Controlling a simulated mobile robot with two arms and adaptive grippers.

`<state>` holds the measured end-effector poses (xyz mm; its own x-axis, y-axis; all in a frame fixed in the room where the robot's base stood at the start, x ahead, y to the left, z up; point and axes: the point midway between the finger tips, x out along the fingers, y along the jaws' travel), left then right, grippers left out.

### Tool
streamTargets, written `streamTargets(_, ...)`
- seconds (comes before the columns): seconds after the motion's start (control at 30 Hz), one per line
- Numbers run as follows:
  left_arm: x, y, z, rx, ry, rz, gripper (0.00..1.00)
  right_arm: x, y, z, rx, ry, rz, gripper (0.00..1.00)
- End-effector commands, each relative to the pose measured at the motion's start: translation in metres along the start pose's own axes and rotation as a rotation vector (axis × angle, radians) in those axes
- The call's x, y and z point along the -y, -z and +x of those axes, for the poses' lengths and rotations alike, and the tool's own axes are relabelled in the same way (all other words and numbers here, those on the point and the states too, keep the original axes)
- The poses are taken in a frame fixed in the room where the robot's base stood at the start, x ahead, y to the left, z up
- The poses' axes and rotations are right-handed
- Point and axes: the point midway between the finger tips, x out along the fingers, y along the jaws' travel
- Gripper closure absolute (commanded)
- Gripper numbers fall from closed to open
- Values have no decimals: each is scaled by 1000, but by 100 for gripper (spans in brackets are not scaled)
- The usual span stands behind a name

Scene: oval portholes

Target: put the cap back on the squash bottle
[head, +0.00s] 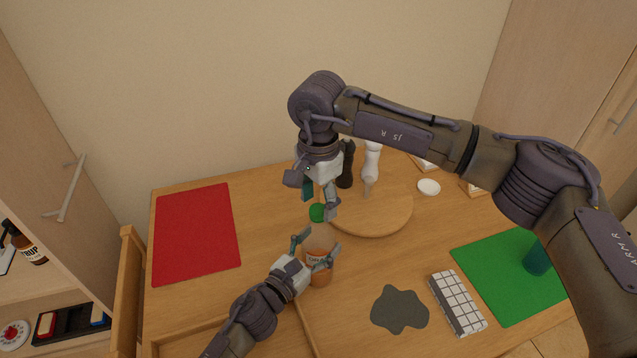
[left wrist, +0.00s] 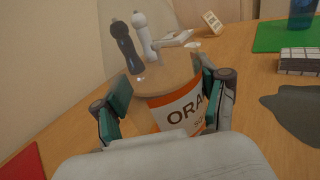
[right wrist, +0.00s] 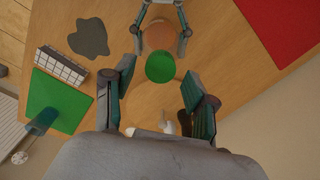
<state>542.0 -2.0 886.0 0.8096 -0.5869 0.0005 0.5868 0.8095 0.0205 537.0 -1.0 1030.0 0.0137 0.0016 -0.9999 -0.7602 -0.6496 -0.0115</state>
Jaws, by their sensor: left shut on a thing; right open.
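The squash bottle (head: 319,238) stands upright on the table, with an orange label (left wrist: 177,112) reading "ORA…" in the left wrist view. My left gripper (head: 315,252) is shut around its body from the near side. The green cap (head: 317,212) shows at the top of the bottle's neck, and from above as a green disc (right wrist: 160,67) over the bottle in the right wrist view. Whether it is seated fully I cannot tell. My right gripper (head: 319,198) points down just above, open, its fingers on either side of the cap with visible gaps.
A red mat (head: 195,235) lies left. A grey patch (head: 399,310), tiled block (head: 458,303) and green mat (head: 500,290) with a teal cup (head: 537,260) lie right.

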Motion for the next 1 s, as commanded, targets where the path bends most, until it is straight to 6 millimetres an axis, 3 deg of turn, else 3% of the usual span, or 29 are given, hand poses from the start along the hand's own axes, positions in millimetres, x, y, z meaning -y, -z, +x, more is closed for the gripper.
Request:
streamTargets(0.17, 0, 3, -1, -6, -2, 2, 100, 0, 0, 14, 0, 0, 1, 43)
streamTargets(0.47, 0, 3, -1, -5, -2, 2, 100, 0, 0, 16, -1, 1, 1, 43)
streamTargets(0.8, -1, 3, -1, -5, -2, 1, 100, 0, 0, 16, -1, 1, 0, 97)
streamTargets(1.0, -1, 3, -1, -6, -2, 1, 100, 0, 0, 16, -1, 0, 47, 100)
